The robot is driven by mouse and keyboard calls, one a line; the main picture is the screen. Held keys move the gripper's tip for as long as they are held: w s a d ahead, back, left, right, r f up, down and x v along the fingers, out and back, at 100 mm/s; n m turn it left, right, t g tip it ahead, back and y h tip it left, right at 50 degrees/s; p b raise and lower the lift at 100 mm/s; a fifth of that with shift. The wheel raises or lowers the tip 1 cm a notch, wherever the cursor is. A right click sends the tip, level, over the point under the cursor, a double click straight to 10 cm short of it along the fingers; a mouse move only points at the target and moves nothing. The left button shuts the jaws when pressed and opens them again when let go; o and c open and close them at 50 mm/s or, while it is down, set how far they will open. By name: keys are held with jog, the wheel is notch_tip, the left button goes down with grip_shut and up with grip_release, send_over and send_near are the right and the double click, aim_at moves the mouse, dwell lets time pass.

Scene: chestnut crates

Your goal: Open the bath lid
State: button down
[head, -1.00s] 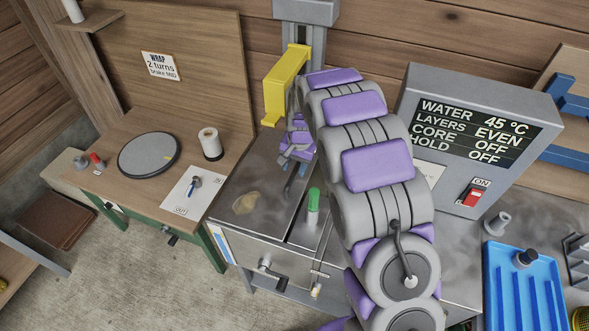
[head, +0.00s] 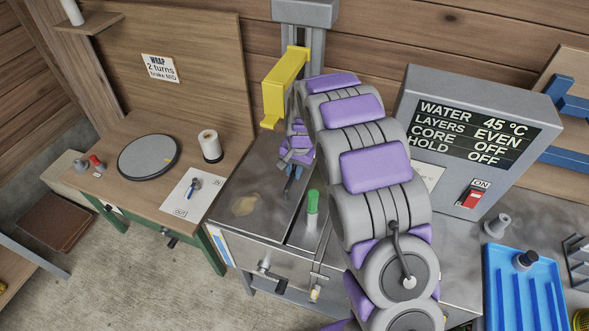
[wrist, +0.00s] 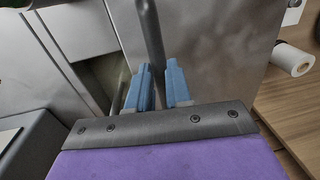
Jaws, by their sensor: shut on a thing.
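The bath lid (head: 250,195) is a stained grey metal plate on top of the bath bench in the head view. It also shows as a grey plate in the wrist view (wrist: 215,50). A grey rod-like handle (wrist: 150,30) runs between the blue fingers of my gripper (wrist: 160,85), which is shut on it. In the head view my gripper (head: 291,176) is low over the lid's right edge, partly hidden by my arm. A dark gap (head: 306,228) shows to the right of that edge. A green-capped thing (head: 313,203) stands beside it.
A yellow bracket (head: 285,85) on a grey post stands behind my gripper. A control box (head: 475,130) reads water 45 °C. A blue tray (head: 525,285) lies at the right. A wooden bench with a round turntable (head: 148,157) and white roll (head: 210,145) stands left.

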jog(key=shift+w+a+r, duration=0.1)
jog(key=r+p, duration=0.1)
jog(key=a+r+p, duration=0.1)
jog(key=r, duration=0.1)
jog(key=shift+w, duration=0.2)
jog(key=shift+f, duration=0.15)
jog(key=c, duration=1.3)
grip_release()
jog(key=shift+a+f, duration=0.15)
jog(key=shift+o, duration=1.2)
jog(key=shift+a, duration=0.25)
notch_tip(320, 180, up, 17)
jog(key=d+p, duration=0.1)
jog(key=p, duration=0.2)
jog(key=shift+s+d, duration=0.3)
jog(key=shift+d, duration=0.1)
